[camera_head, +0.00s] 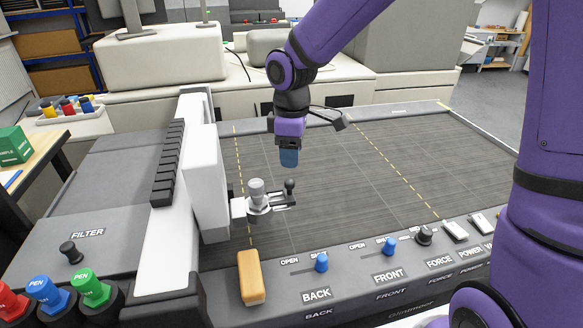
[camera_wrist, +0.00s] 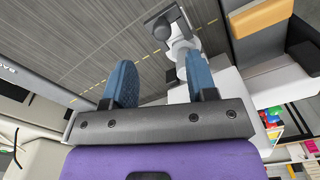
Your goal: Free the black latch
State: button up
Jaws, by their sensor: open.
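The black latch (camera_head: 290,187) is a small dark lever with a round knob. It stands at the right end of the tool holder (camera_head: 257,198), which has a grey cylinder and sits on the white gantry's side. My gripper (camera_head: 289,158) is above and slightly behind the latch, apart from it, with its blue fingers pointing down. In the wrist view my gripper (camera_wrist: 160,78) has its two blue fingers spread with nothing between them. The tool holder (camera_wrist: 178,45) shows there just beyond the right finger, and the finger partly hides it.
The white gantry (camera_head: 208,180) stands left of the tool holder. An orange block (camera_head: 251,277) lies at the front edge. The dark cutting bed (camera_head: 370,165) is clear to the right. Blue sliders (camera_head: 321,262) and knobs line the front panel. Coloured pens (camera_head: 92,288) stand at front left.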

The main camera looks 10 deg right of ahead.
jog(key=shift+r, duration=1.45)
jog(key=shift+d, duration=0.1)
jog(key=s+d+r+m+t, duration=0.2)
jog(key=s+d+r+m, duration=0.4)
jog(key=s, duration=0.5)
jog(key=s+d+r+m+t, duration=0.3)
jog(key=s+d+r+m, duration=0.4)
jog(key=s+d, duration=0.3)
jog(key=shift+s+d+r+m, duration=0.25)
jog(key=shift+s+d+m, duration=0.05)
jog(key=shift+s, duration=0.65)
